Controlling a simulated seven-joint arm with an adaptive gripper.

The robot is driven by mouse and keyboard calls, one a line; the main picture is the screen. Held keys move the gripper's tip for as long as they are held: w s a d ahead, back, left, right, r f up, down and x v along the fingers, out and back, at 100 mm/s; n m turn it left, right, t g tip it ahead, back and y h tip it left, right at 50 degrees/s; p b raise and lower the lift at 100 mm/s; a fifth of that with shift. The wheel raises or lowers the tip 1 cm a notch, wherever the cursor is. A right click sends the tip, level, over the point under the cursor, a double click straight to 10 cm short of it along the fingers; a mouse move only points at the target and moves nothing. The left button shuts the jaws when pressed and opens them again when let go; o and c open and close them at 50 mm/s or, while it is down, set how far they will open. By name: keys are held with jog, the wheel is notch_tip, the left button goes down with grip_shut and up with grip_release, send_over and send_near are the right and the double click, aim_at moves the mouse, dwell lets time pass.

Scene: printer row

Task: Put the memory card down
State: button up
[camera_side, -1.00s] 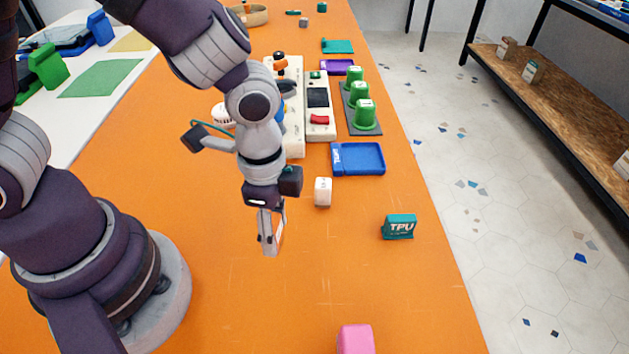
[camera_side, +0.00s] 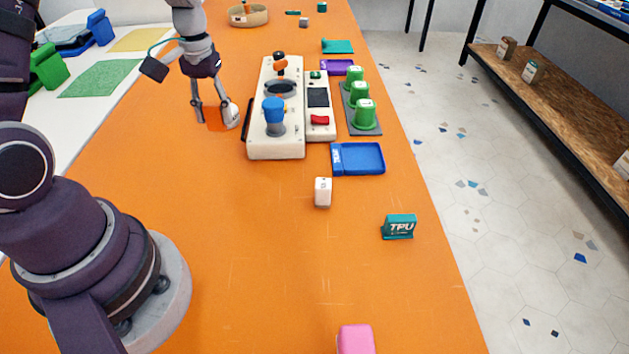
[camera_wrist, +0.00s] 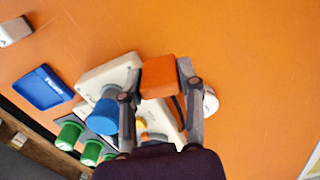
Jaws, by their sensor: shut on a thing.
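My gripper (camera_side: 212,118) is shut on the memory card (camera_side: 214,119), a plain orange block with rounded edges. In the wrist view the memory card (camera_wrist: 158,76) sits between both fingers of my gripper (camera_wrist: 158,84). It is left of the cream machine in the side view, apart from it, near a white round item (camera_side: 232,115). The block's colour blends with the orange table (camera_side: 240,250), and I cannot tell whether it touches the surface.
The cream machine (camera_side: 262,148) has a blue knob (camera_side: 273,112). Right of it are green cups (camera_side: 365,115) on a grey base. A blue tray (camera_side: 358,158), a white cube (camera_side: 323,192) and a teal TPU block (camera_side: 399,227) stand nearer.

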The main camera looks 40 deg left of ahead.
aim_at(217, 159)
jog(key=shift+n, duration=0.9)
jog(key=a+f, duration=0.1)
jog(key=f, duration=0.1)
jog(key=a+f, duration=0.1)
jog(key=f, duration=0.4)
jog(key=shift+s+a+f, duration=0.25)
jog(key=shift+a+f, duration=0.1)
jog(key=shift+a, duration=0.05)
jog(key=o, duration=0.8)
jog(key=shift+f, duration=0.1)
jog(key=shift+o, duration=0.2)
